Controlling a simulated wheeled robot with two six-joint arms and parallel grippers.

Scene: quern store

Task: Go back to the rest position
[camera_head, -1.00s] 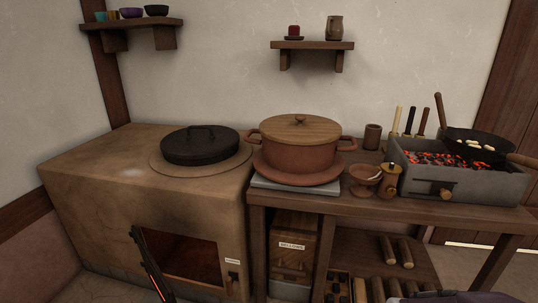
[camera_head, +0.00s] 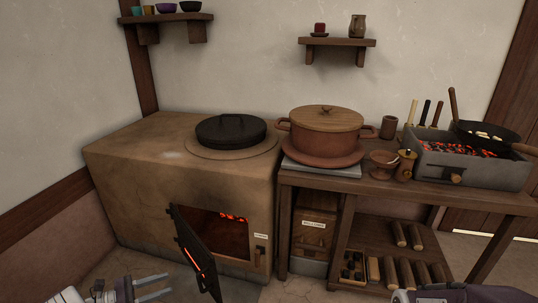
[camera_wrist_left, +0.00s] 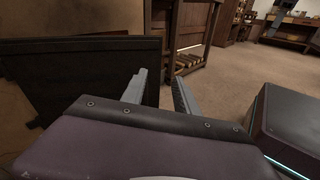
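My left gripper (camera_head: 152,287) is at the bottom left of the head view, low in front of the clay stove (camera_head: 130,190). Its two fingers are apart with nothing between them. The wrist view also shows the fingers (camera_wrist_left: 160,92) apart and empty. The stove's dark fire door (camera_head: 195,250) stands swung open to the right of the gripper, apart from it in the head view. A large dark panel (camera_wrist_left: 85,85) fills the left of the wrist view, close to the left finger. Part of my right arm shows at the bottom right edge; its fingers cannot be made out.
Embers (camera_head: 233,217) glow inside the stove. A lidded clay pot (camera_head: 325,130) stands on the wooden table (camera_head: 440,200), with a charcoal grill (camera_head: 470,168) and pan (camera_head: 484,133) at right. Open floor (camera_wrist_left: 240,75) shows right of the fingers in the wrist view.

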